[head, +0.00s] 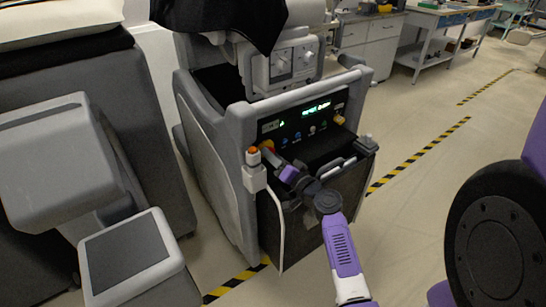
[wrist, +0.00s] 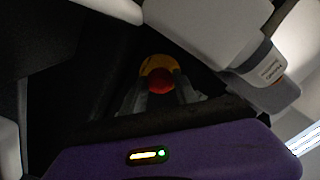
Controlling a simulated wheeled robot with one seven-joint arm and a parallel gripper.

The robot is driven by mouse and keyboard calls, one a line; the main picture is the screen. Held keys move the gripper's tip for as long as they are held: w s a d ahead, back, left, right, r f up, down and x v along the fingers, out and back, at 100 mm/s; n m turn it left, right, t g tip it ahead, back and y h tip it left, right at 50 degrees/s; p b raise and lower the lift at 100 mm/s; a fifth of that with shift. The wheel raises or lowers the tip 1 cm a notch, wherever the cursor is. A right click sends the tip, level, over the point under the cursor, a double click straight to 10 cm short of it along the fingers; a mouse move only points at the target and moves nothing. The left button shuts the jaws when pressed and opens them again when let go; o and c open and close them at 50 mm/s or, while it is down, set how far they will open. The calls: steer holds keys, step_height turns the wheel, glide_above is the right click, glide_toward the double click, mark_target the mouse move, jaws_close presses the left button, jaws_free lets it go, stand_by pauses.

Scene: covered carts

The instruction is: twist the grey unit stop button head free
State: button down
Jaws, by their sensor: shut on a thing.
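The grey unit (head: 206,140) stands in the middle of the head view, with a dark front panel and a lit green display. Its stop button has a red head (wrist: 160,82) on a yellow collar (wrist: 156,62) in the wrist view. In the head view the yellow collar (head: 267,144) shows at the panel's left end, and the head is mostly hidden behind my gripper. My gripper (head: 272,155) reaches in from the right, and in the wrist view its fingers (wrist: 161,90) are shut on the red head, one on each side. The head appears seated against the collar.
A white box with an orange button (head: 254,170) hangs on the unit's left front corner, close beside my gripper. A grey handle (head: 335,167) and a dark bin front lie below the panel. A grey covered machine (head: 50,150) stands left.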

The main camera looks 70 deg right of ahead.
steer(key=m, duration=0.3)
steer(key=shift+a, duration=0.1)
steer(key=shift+m, duration=1.8)
steer(key=c, duration=0.9)
jaws_free()
steer(key=shift+b+v, duration=0.65)
steer(key=shift+v, duration=3.25)
